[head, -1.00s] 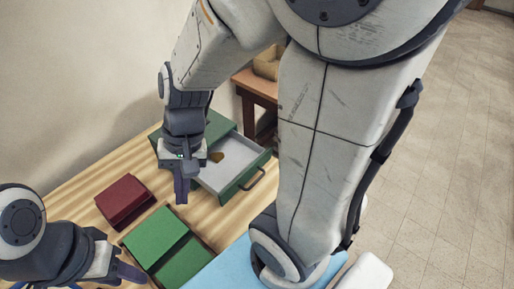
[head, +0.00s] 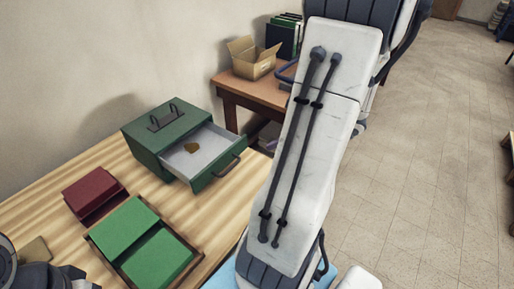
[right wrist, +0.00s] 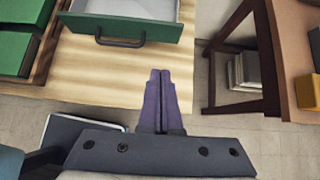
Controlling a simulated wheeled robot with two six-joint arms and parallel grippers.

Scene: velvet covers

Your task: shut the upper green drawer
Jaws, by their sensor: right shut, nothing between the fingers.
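The green cabinet (head: 172,124) stands at the back of the wooden table with its drawer (head: 216,174) pulled out toward the lower right. My right gripper (right wrist: 160,73) is shut and empty, in front of and apart from the drawer front, just off the table edge. In the head view my right arm mostly hides it. My left gripper (head: 78,277) shows only partly at the lower left corner; its fingers are unclear.
A red box (head: 92,194) and a brown tray (head: 196,252) holding green blocks (head: 125,228) lie on the table (head: 35,213) left of and before the cabinet. A brown side table (head: 250,91) carries an open cardboard box (head: 250,60). Floor lies to the right.

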